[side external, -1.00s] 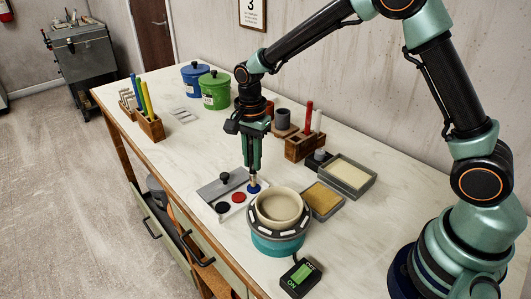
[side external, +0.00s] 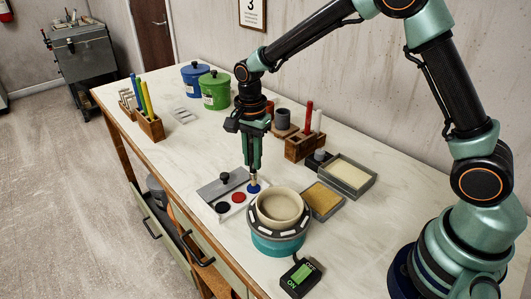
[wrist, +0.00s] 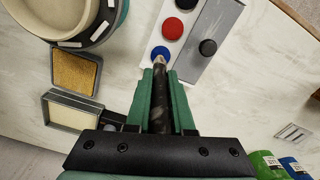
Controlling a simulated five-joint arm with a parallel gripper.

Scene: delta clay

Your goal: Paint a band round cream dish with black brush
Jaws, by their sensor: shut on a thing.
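The cream dish (side external: 280,207) sits upright on a round teal turntable (side external: 277,243) with a dark, pale-marked rim; part of it also shows in the wrist view (wrist: 45,8). My gripper (side external: 253,166) is shut on the black brush (wrist: 160,108), which points down. The brush tip is at the blue paint (side external: 253,188), also seen in the wrist view (wrist: 160,53); I cannot tell whether it touches. The blue lies in a white paint tray (side external: 226,213) beside red (side external: 238,197) and black (side external: 222,207) paints. The tray is left of the turntable.
A grey tray with a tan pad (side external: 322,199) and one with a cream pad (side external: 350,173) lie right of the dish. A switch box (side external: 299,278) stands in front. Wooden holders (side external: 305,147) and lidded pots (side external: 215,91) stand behind. The bench left of the gripper is mostly clear.

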